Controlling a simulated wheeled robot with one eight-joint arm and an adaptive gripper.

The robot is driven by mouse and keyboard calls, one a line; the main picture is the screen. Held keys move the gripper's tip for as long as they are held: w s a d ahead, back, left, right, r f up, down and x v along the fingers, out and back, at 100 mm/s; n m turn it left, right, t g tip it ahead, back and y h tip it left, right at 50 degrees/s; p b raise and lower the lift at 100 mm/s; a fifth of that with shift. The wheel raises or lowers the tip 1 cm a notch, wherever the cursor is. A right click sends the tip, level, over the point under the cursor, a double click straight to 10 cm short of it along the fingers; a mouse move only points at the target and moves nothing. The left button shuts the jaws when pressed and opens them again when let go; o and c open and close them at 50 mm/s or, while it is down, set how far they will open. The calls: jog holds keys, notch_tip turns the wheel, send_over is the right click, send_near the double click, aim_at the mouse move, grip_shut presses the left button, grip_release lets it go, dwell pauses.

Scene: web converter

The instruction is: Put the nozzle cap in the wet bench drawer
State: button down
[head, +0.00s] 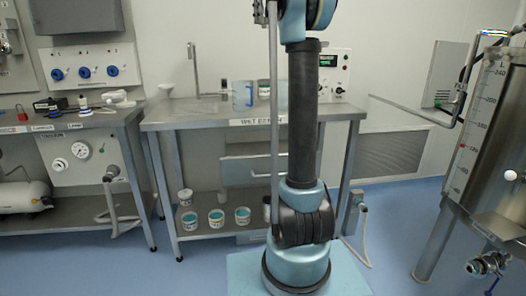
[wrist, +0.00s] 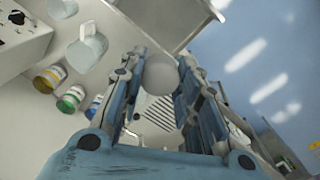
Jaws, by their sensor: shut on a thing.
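A round grey cap (wrist: 160,72), which I take to be the nozzle cap, is between the fingertips of my gripper (wrist: 162,62) in the wrist view. The fingers are shut on it, above the bench. My gripper is out of the head view, above its top edge. The wet bench (head: 190,115) stands behind my arm, with a name label on its front edge. A pale drawer front (head: 245,171) shows below the bench top, partly hidden by my arm. I cannot tell how far it is open.
A clear jug (head: 242,95) and a bent tap (head: 194,70) stand on the bench. Several tubs (head: 216,217) sit on its lower shelf. In the wrist view, jars (wrist: 70,98) stand left of the gripper and a ribbed plate (wrist: 158,112) lies below. A steel tank (head: 490,130) stands right.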

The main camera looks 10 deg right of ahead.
jog(key=w+f, duration=0.3)
jog(key=f, duration=0.9)
jog(key=w+f, duration=0.3)
jog(key=f, duration=0.9)
jog(key=shift+s+d+f, duration=0.1)
jog(key=shift+s+f, duration=1.15)
jog(key=shift+f, duration=3.95)
jog(key=shift+s+f, duration=1.3)
jog(key=shift+f, duration=3.85)
jog(key=shift+s+d+f, duration=0.1)
jog(key=shift+s+f, duration=1.15)
jog(key=shift+f, duration=3.95)
jog(key=c, duration=1.2)
grip_release()
